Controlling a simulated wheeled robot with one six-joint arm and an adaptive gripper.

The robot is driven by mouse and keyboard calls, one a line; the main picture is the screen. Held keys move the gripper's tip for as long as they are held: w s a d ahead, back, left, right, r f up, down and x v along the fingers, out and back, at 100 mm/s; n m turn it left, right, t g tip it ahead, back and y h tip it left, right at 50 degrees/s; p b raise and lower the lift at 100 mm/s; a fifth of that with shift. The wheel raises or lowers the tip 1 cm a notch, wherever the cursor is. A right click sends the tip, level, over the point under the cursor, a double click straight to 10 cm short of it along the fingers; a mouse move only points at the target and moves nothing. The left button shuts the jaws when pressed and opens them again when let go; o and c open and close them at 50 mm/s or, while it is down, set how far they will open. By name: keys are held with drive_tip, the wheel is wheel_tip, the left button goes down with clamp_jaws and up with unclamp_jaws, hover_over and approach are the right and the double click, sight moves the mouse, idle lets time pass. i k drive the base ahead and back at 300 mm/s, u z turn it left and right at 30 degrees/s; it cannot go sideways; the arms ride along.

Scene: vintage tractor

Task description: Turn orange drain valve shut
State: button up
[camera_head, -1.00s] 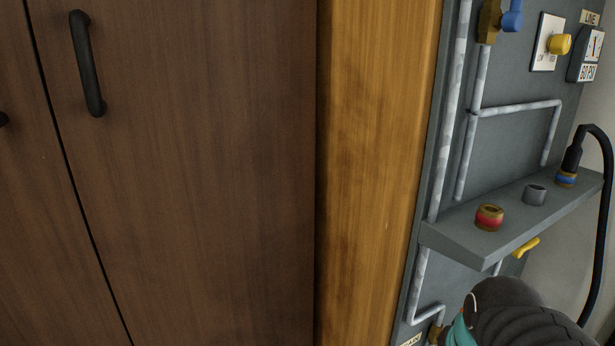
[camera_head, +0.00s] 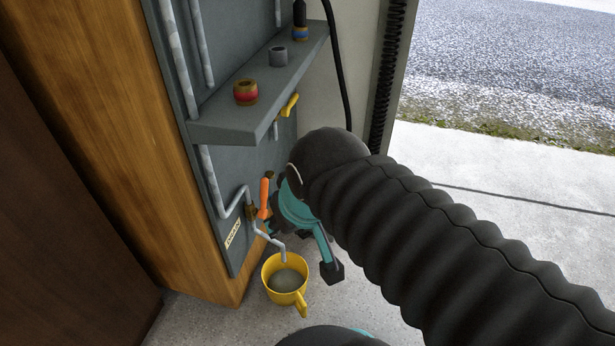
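The orange drain valve handle (camera_head: 264,198) stands roughly upright on a brass valve body (camera_head: 251,211) low on the grey panel, beside a small label plate (camera_head: 233,234). A grey pipe runs from the valve down to a yellow cup (camera_head: 285,281) on the floor, which holds greyish liquid. My gripper (camera_head: 303,250) is just right of the orange handle, with teal and black parts showing. One finger points down to the right, apart from the handle. The other finger side is partly hidden behind my wrist, so I cannot tell its opening or whether it touches the handle.
A black cable (camera_head: 340,75) hangs to the right. The wooden post (camera_head: 110,130) borders the panel on the left.

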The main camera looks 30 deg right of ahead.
sight(263, 213)
drive_tip(key=z, duration=0.35)
drive_tip(key=k, duration=1)
drive_tip(key=u, duration=0.05)
